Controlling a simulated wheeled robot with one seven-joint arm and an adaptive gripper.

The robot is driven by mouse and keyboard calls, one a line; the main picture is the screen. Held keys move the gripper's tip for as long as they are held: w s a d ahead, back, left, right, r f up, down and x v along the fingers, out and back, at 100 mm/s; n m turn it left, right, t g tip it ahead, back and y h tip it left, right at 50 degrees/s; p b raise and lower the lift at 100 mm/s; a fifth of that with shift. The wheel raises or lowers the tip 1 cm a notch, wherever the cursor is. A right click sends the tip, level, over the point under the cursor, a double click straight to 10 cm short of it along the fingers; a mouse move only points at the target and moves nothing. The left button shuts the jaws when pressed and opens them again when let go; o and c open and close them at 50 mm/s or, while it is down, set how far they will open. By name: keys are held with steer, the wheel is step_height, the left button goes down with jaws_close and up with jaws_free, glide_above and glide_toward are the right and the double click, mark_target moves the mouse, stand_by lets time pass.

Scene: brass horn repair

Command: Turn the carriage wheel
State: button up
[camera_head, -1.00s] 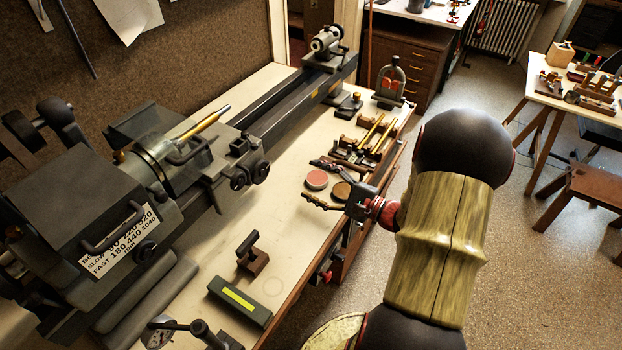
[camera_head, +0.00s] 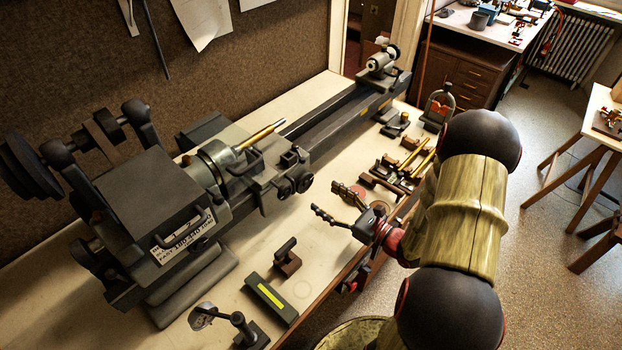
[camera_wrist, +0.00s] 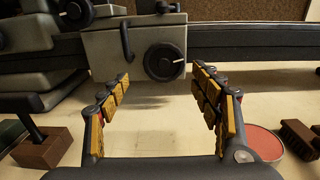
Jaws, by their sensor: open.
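The carriage wheel is a dark round handwheel with a pale mark on its rim, on the grey carriage front. In the wrist view the carriage wheel (camera_wrist: 164,61) is straight ahead, beyond and above the gap between my fingers. In the head view the carriage wheel (camera_head: 304,182) seems to be the right one of two dark knobs. My gripper (camera_head: 328,199) is open and empty, over the bench in front of the carriage, with its fingers pointing at it. In the wrist view both fingers of my gripper (camera_wrist: 161,84) stand wide apart, not touching the wheel.
A brown block with a dark handle (camera_wrist: 42,143) stands left of my gripper. A red round disc (camera_wrist: 249,140) and a brush (camera_wrist: 299,137) lie to the right. Bare bench top lies below my fingers.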

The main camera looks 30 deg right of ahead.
mark_target(307, 182)
steer(key=shift+w+a+m+h+b, duration=0.1)
steer(key=shift+w+a+m+b, duration=0.2)
steer(key=shift+w+m, duration=0.7)
steer(key=shift+w+a+m+h+b, duration=0.1)
steer(key=shift+w+a+m+b, duration=0.25)
steer(key=shift+w, duration=1.1)
steer(key=shift+w+a+m+h+b, duration=0.15)
steer(key=shift+w+a+m, duration=0.25)
steer(key=shift+w+m, duration=0.6)
steer(key=shift+w+n, duration=0.25)
steer(key=shift+c, duration=0.5)
steer(key=c, duration=0.7)
steer(key=shift+c, duration=0.3)
